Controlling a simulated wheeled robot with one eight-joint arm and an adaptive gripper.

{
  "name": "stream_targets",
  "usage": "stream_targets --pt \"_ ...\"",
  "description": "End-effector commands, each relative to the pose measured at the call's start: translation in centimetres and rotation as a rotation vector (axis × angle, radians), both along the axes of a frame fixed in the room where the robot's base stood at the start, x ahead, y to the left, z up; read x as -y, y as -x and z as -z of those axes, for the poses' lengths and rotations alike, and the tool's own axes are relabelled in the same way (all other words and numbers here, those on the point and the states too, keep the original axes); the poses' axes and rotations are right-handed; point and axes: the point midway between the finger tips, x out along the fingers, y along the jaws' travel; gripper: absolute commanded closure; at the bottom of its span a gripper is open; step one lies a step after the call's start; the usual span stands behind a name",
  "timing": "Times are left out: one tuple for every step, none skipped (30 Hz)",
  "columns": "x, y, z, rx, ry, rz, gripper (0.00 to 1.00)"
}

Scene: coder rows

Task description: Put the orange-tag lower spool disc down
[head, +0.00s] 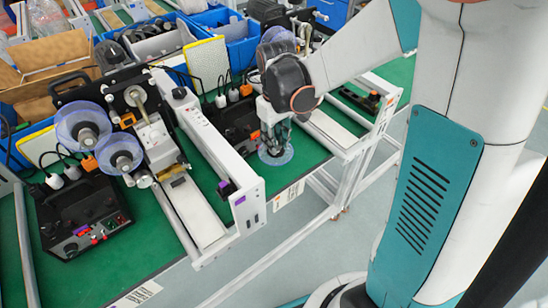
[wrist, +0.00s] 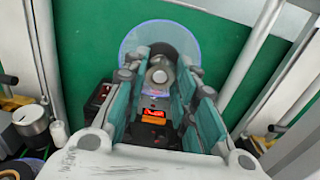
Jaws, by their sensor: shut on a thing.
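A clear, blue-rimmed spool disc (head: 276,158) is below my gripper (head: 274,138), over the green bench top. In the wrist view the same disc (wrist: 135,42) lies beyond the fingertips, with its grey hub between them. My gripper (wrist: 160,80) is shut on this hub. I cannot tell whether the disc touches the green surface or hangs just above it. No orange tag is visible on the disc itself. The coder machine behind my gripper is partly hidden by my arm.
A coder machine (head: 150,125) at the left carries two clear discs (head: 82,125) and has a purple-tagged frame end (head: 245,199). A dark control box (head: 85,220) stands front left. White frame rails flank the disc. Blue bins (head: 240,50) line the back.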

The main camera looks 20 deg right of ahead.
Motion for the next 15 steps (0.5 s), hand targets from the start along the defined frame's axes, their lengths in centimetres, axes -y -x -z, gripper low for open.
stream_targets --pt "0.0 -0.1 1.4 0.0 0.0 0.0 1.0" --pt "0.0 -0.1 1.9 0.0 0.0 0.0 1.0" --pt "0.0 -0.1 2.4 0.0 0.0 0.0 1.0" --pt "0.0 0.0 2.8 0.0 0.0 0.0 1.0" --pt "0.0 0.0 3.1 0.0 0.0 0.0 1.0" --pt "0.0 -0.1 3.3 0.0 0.0 0.0 1.0" --pt "0.0 -0.1 3.5 0.0 0.0 0.0 1.0" --pt "0.0 -0.1 3.6 0.0 0.0 0.0 1.0" --pt "0.0 0.0 3.7 0.0 0.0 0.0 1.0" --pt "0.0 0.0 3.8 0.0 0.0 0.0 1.0" --pt "0.0 0.0 4.1 0.0 0.0 0.0 1.0" --pt "0.0 0.0 4.5 0.0 0.0 0.0 1.0" --pt "0.0 0.0 4.8 0.0 0.0 0.0 1.0" --pt "0.0 0.0 5.3 0.0 0.0 0.0 1.0" --pt "0.0 -0.1 5.9 0.0 0.0 0.0 1.0"
